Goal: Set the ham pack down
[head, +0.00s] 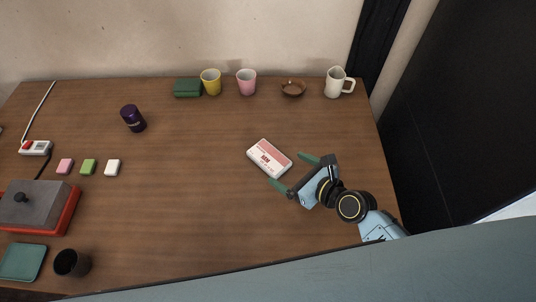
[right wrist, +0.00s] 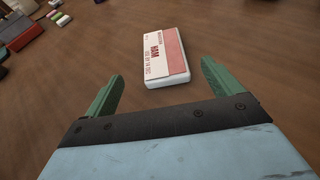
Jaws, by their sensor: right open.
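The ham pack (head: 269,158) is a flat white and pink box lying on the wooden table, right of the middle in the head view. In the right wrist view the ham pack (right wrist: 166,52) lies flat just beyond my fingertips, its label facing up. My right gripper (head: 294,171) is open, with its green fingers spread on either side of the pack's near end. In the right wrist view my right gripper (right wrist: 160,82) holds nothing and a gap shows between each finger and the pack. My left gripper is not in view.
A yellow cup (head: 211,82), a pink cup (head: 246,82), a brown bowl (head: 293,88) and a white mug (head: 335,83) stand along the back. The table around the pack is clear.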

